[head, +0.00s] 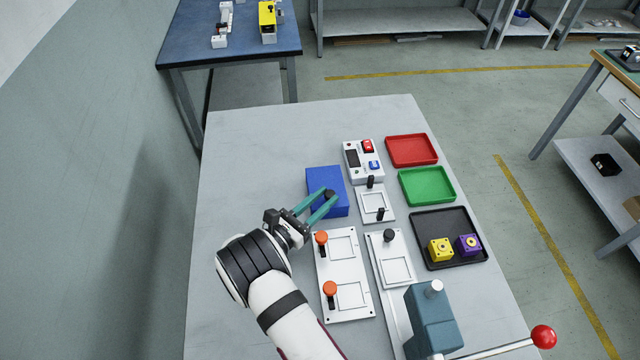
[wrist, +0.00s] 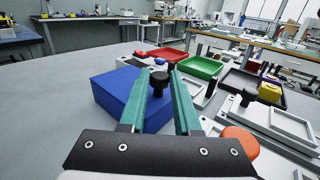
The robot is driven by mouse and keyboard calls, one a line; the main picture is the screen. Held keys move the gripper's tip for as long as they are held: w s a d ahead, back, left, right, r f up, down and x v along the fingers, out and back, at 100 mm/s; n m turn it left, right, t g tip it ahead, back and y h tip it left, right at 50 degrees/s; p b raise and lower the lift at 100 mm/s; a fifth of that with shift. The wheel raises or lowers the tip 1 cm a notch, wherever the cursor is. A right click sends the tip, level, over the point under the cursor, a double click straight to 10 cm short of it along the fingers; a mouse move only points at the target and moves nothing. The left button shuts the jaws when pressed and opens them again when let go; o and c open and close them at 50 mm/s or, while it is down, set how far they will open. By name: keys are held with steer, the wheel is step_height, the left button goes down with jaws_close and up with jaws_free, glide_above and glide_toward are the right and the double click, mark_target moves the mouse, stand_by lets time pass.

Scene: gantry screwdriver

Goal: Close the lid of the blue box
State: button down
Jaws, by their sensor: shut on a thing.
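The blue box (head: 322,179) sits on the grey table left of the white control panel. Its top appears flat and level, and I see no gap at the lid. A black knob (wrist: 159,80) stands at the box's near right side. My gripper (head: 322,202) has teal fingers, one on each side of the knob, and is shut on it. In the wrist view the fingers of my gripper (wrist: 159,76) flank the knob, and the blue box (wrist: 112,92) shows behind and left of them. The fingers hide part of the box top.
A control panel (head: 362,160) and small white fixture (head: 375,204) stand right of the box. Plates with orange knobs (head: 341,272) lie in front. Red (head: 411,150), green (head: 427,186) and black (head: 428,218) trays are further right. The table's left side is clear.

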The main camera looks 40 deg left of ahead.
steer(key=shift+s+d, duration=0.15)
steer(key=c, duration=0.6)
jaws_free()
steer(key=s, duration=0.5)
steer(key=s+a, duration=0.1)
steer(key=s, duration=0.9)
steer(key=shift+s+a, duration=0.35)
steer(key=shift+a, duration=0.05)
